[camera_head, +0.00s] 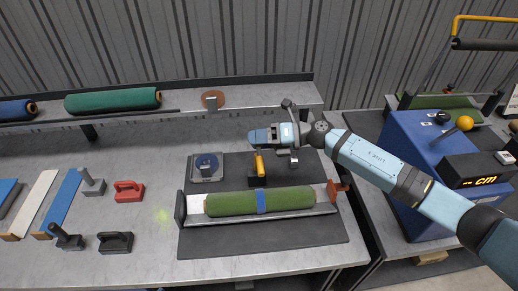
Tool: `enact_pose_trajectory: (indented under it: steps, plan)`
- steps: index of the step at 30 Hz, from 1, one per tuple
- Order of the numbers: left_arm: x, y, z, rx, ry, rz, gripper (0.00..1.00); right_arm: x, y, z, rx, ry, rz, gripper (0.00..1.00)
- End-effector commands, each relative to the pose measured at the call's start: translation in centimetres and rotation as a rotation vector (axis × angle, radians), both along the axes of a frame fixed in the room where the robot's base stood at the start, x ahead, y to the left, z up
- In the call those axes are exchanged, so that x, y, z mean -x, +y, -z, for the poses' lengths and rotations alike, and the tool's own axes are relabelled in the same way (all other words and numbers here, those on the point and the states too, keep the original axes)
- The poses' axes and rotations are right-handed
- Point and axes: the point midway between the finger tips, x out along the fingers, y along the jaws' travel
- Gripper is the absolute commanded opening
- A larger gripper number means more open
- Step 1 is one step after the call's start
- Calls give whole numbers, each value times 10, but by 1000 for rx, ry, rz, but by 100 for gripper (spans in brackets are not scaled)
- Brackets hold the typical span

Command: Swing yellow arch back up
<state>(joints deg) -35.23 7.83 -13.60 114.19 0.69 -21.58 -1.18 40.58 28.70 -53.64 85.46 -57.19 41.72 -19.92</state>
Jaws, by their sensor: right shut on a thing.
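A yellow arch-shaped bar (485,18) stands at the upper right, partly cut off by the picture edge. A dark roller (485,45) lies just below it. My right gripper (262,137) is far to the left of the arch, over the middle of the bench. It is shut on what looks like a small tool with a yellow handle (259,163) and a dark base. The fingers' exact contact is hard to make out. My left gripper is not in view.
A green roll with a blue band (262,202) lies in a metal tray below my right gripper. A blue machine (405,150) with a yellow knob stands at right. A back shelf (185,115) holds rolls. Several hand tools lie at left, including a red one (129,191).

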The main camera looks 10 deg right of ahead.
Motion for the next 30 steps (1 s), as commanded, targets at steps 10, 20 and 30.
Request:
enact_pose_trajectory:
  steps: [10,20,30]
  plan:
    - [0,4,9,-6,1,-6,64,-63,0,-5,1,327,2,0]
    - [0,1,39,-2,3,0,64,-114,0,9,1,606,4,0]
    - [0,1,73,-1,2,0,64,-141,0,22,1,689,3,0]
